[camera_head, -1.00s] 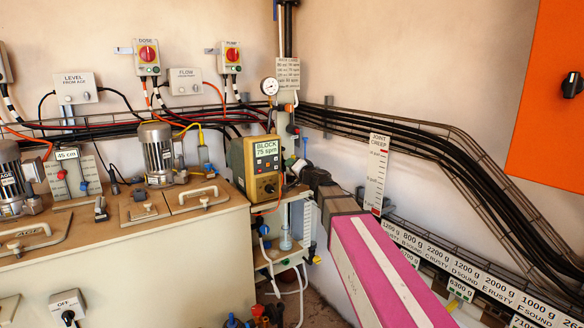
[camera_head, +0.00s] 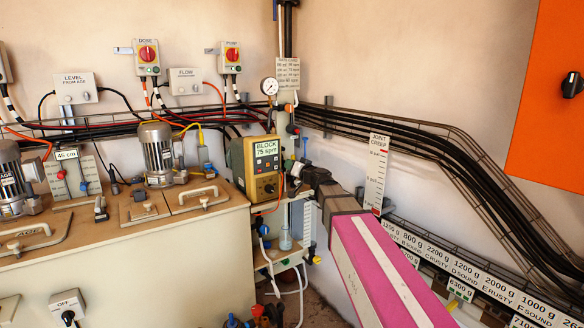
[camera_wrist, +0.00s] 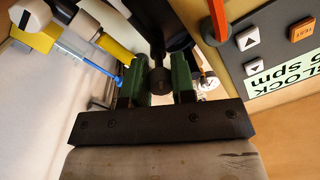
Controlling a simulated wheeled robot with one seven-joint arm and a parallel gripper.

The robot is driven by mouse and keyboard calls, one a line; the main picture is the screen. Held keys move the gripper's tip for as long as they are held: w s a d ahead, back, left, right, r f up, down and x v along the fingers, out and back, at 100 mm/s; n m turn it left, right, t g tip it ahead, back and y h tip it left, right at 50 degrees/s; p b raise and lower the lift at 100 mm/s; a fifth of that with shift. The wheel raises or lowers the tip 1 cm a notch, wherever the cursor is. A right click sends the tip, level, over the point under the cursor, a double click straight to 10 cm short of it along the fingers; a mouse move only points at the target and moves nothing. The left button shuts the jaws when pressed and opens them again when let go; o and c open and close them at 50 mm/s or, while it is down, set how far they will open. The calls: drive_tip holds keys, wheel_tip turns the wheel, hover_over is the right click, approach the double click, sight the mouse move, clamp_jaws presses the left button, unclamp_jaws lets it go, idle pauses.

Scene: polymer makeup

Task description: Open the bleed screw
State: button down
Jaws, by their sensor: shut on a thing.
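In the wrist view my gripper (camera_wrist: 158,84) has its two green fingers on either side of a small dark round knob (camera_wrist: 158,80), which looks like the bleed screw. The fingers are shut on it. A dark cylindrical part stands behind the knob. In the head view my gripper (camera_head: 297,171) is just right of the dosing pump (camera_head: 256,170), which reads "BLOCK 75 spm". The knob is hidden there by the gripper and wrist.
In the wrist view the pump panel (camera_wrist: 285,45) is close on the right, with a red-orange lever (camera_wrist: 218,18) beside it. A yellow part (camera_wrist: 115,48) and a blue rod (camera_wrist: 88,66) lie left of the fingers. A pressure gauge (camera_head: 269,86) stands above the pump.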

drive_tip(key=c, duration=0.9)
unclamp_jaws()
drive_tip(key=shift+c, duration=0.2)
drive_tip(key=shift+s, duration=0.1)
drive_tip(key=v, duration=1)
drive_tip(key=shift+s+d, duration=0.25)
drive_tip(key=shift+f, duration=0.15)
